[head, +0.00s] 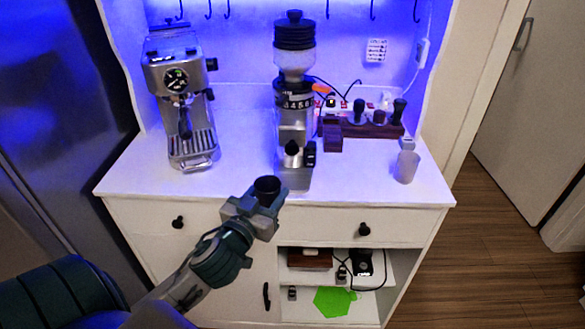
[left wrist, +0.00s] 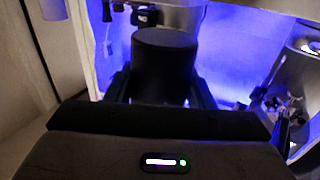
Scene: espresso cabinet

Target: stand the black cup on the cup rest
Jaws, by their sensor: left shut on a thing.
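The black cup (head: 267,186) is held in my left gripper (head: 258,200), in front of the grinder and about over the counter's front edge. In the left wrist view the black cup (left wrist: 165,62) stands between the two dark fingers of my left gripper (left wrist: 162,88), which are shut on it. The cup looks close to upright in the head view. I cannot tell for certain which part is the cup rest; the espresso machine (head: 176,75) at the left has a slatted tray (head: 192,148) at its base. My right gripper is not in view.
The grinder (head: 294,115) stands mid-counter, just behind the cup. A wooden stand (head: 365,127) with dark-handled tools and a pale cup (head: 407,167) are to the right. The white counter (head: 236,150) is clear between machine and grinder. Hooks hang above.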

